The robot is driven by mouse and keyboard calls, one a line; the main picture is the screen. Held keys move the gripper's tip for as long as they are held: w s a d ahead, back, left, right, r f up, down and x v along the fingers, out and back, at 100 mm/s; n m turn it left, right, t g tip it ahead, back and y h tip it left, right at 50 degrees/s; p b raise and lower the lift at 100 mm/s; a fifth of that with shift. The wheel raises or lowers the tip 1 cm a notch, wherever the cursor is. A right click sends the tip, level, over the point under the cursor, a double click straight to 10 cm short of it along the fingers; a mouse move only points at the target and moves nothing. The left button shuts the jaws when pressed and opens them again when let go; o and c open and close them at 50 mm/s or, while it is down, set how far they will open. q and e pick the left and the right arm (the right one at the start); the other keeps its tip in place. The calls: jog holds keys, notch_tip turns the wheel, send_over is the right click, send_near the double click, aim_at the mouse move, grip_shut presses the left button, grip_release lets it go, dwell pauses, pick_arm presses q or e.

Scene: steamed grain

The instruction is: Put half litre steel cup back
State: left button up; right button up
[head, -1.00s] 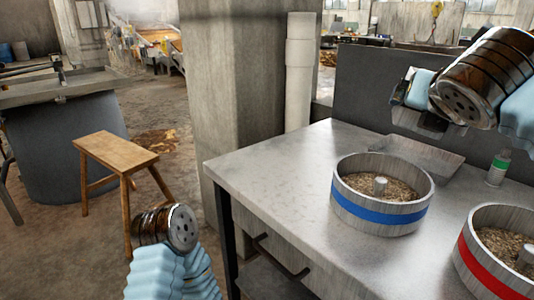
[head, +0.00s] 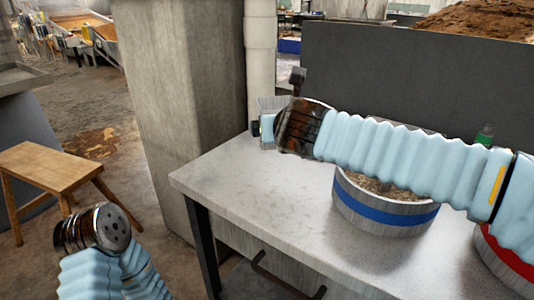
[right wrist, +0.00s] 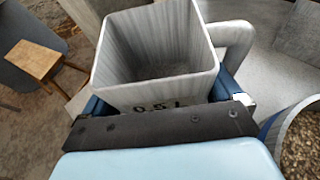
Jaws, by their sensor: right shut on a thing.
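The half litre steel cup (right wrist: 155,85) is a grey square cup marked "0.5 L" with a loop handle on its right. In the head view the right gripper (head: 263,128) is over the far left corner of the steel table (head: 240,185). A grey part of the cup (head: 272,103) shows there, mostly hidden behind my wrist. My left arm is low at the left of the head view, and its gripper is out of view.
A round tub with a blue band (head: 385,215) and one with a red band (head: 505,260) stand on the table's right, partly behind my right arm. A green-capped bottle (head: 485,135) is behind them. A concrete pillar (head: 185,110) and wooden stool (head: 45,170) are left.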

jog(key=w+f, duration=0.1)
jog(key=w+a+f, duration=0.1)
jog(key=f, duration=0.1)
jog(key=w+f+b, duration=0.1)
jog(key=f, duration=0.1)
jog(key=shift+w+a, duration=0.3)
jog(key=shift+w, duration=0.05)
jog(key=shift+w+a+f+b, duration=0.1)
jog(key=shift+f+b, duration=0.15)
jog(key=shift+f, duration=0.4)
jog(key=shift+w+f+b, duration=0.15)
jog(key=shift+f+b, duration=0.1)
jog(key=shift+f, duration=0.35)
jog(key=shift+w+a+f+b, duration=0.1)
jog(key=shift+f+b, duration=0.15)
jog(key=shift+f, duration=0.4)
jog(key=shift+f, duration=0.2)
jog(key=o, duration=1.7)
jog(key=shift+d+r, duration=0.1)
jog(key=shift+r, duration=0.2)
jog(key=v, duration=1.2)
jog(key=shift+f, duration=0.1)
